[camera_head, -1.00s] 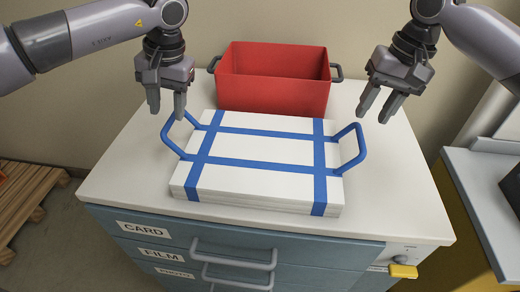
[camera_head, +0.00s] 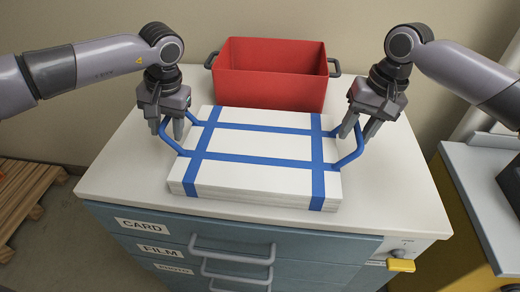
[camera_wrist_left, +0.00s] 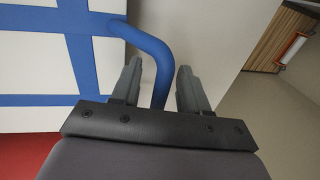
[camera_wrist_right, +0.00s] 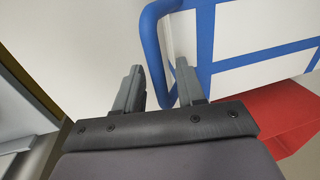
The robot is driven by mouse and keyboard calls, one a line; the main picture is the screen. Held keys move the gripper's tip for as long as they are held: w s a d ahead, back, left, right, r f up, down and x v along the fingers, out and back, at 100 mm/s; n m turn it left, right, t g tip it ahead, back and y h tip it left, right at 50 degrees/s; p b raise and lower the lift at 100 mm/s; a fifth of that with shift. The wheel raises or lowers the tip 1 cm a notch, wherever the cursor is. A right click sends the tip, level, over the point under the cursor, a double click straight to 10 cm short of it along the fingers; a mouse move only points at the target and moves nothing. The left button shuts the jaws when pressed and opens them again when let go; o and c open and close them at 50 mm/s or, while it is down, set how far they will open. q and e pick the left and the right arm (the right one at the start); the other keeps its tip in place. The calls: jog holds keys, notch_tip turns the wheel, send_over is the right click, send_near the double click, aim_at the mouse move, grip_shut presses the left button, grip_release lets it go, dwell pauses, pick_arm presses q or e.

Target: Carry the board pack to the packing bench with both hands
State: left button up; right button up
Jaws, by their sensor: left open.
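The board pack (camera_head: 255,178) is a flat white stack with blue straps, lying on the cabinet top. It has a blue loop handle at each side. My left gripper (camera_head: 172,130) is open at the left handle (camera_wrist_left: 152,50); in the left wrist view that handle passes between the two fingers (camera_wrist_left: 160,80), with gaps on both sides. My right gripper (camera_head: 360,134) is at the right handle (camera_head: 352,158); in the right wrist view its fingers (camera_wrist_right: 160,80) are apart, with the handle (camera_wrist_right: 152,40) between them. The packing bench cannot be made out for certain.
A red open bin (camera_head: 268,85) with dark side handles stands behind the pack. The cabinet (camera_head: 230,250) has labelled drawers and a yellow latch (camera_head: 401,265). A grey-topped unit (camera_head: 475,190) stands at right, a wooden pallet (camera_head: 28,195) on the floor at left.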

pick_arm(q)
grip_shut()
pick_arm(e)
grip_shut()
pick_arm(q)
jog(key=shift+r, duration=0.15)
pick_arm(e)
jog(key=shift+r, duration=0.15)
dwell(0.8)
